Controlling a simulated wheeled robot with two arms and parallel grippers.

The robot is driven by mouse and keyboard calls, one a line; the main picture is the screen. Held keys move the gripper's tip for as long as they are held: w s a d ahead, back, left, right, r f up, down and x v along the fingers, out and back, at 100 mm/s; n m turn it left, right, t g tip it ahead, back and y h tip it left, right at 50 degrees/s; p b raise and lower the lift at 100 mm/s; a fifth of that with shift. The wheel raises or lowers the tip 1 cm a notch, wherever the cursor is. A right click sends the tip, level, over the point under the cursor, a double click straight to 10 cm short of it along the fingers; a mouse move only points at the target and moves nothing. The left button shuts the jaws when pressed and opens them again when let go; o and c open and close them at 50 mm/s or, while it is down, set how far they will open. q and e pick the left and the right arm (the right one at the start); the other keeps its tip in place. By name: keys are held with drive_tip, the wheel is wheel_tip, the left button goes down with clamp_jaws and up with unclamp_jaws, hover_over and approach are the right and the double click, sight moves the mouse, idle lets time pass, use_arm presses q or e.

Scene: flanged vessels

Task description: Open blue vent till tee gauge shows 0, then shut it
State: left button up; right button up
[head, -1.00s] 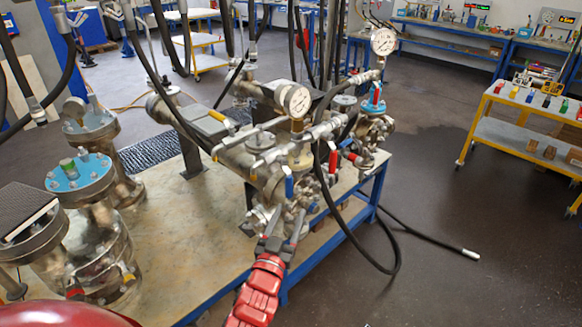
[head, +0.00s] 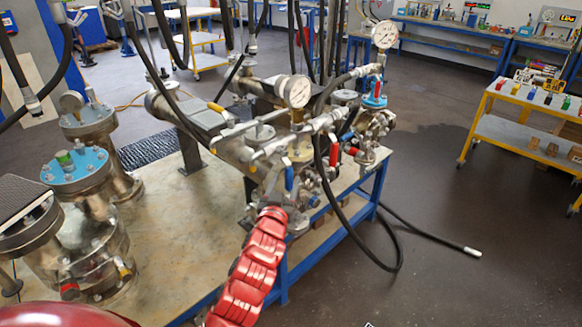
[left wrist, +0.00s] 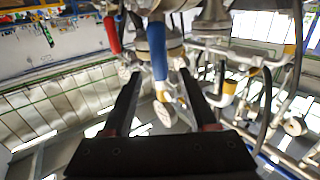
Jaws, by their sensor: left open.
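The blue vent handle (head: 289,178) hangs upright on the near end of the pipework, under a round gauge (head: 297,91). That gauge's needle is too small to read. A second gauge (head: 385,35) stands farther back; I cannot tell which is the tee gauge. In the left wrist view the blue handle (left wrist: 157,52) stands between the two black fingers of my left gripper (left wrist: 160,73), which are apart with gaps on both sides. My right gripper is not seen.
Red handles (head: 333,155) sit right of the blue one; one red handle (left wrist: 112,35) is close by the left finger. A black hose (head: 330,215) loops down past the bench's blue frame (head: 283,275). Flanged vessels (head: 80,235) stand left.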

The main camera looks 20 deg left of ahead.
use_arm(q)
drive_tip(key=p+x, duration=0.2)
drive_tip(key=x, duration=0.6)
drive_tip(key=shift+d, duration=0.1)
clamp_jaws()
idle(1.3)
